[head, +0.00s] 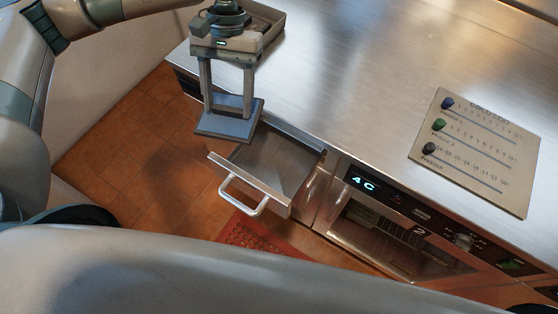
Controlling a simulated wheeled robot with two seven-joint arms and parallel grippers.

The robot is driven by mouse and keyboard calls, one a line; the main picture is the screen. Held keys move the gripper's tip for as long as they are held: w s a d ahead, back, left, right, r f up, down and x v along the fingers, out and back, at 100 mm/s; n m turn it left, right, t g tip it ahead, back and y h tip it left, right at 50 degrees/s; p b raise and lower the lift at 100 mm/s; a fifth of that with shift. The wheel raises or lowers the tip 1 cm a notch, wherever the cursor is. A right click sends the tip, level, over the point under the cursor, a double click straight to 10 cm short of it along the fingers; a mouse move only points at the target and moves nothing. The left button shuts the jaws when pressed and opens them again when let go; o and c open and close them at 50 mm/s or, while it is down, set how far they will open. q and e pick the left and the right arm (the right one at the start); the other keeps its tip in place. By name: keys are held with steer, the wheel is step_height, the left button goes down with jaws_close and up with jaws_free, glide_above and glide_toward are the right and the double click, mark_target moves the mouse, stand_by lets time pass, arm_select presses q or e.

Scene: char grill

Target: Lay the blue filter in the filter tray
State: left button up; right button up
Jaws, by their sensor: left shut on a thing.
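The blue filter (228,125) is a flat blue square pad with a raised grip. My left gripper (229,97) points down and is shut on the filter's raised part, holding it tilted above the back left of an open drawer. The drawer (275,170) is steel, pulled out from the counter front, with a bar handle at its front. Its visible floor is bare; the filter and gripper hide its left back part. I cannot tell whether this drawer is the filter tray. My right gripper is not in view.
A steel counter (350,75) runs behind the drawer. A shallow metal tray (262,25) sits at its back left, partly behind my gripper. A glass-fronted unit (385,235) is right of the drawer.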

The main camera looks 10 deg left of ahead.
arm_select(q)
steer(key=shift+a, duration=0.1)
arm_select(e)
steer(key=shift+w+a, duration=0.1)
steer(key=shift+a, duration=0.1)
arm_select(q)
steer(key=shift+s+d+n, duration=0.2)
steer(key=shift+d+n, duration=0.4)
steer(key=shift+d, duration=0.2)
steer(key=s+d+r+n+t+h, duration=0.2)
steer(key=d+n, duration=0.4)
steer(key=n, duration=0.6)
steer(key=shift+d+r+n+t+h+b, duration=0.2)
steer(key=shift+n+t+h+b, duration=0.25)
steer(key=shift+h, duration=0.75)
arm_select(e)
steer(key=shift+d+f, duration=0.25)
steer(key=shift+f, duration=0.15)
arm_select(q)
steer(key=shift+f, duration=0.15)
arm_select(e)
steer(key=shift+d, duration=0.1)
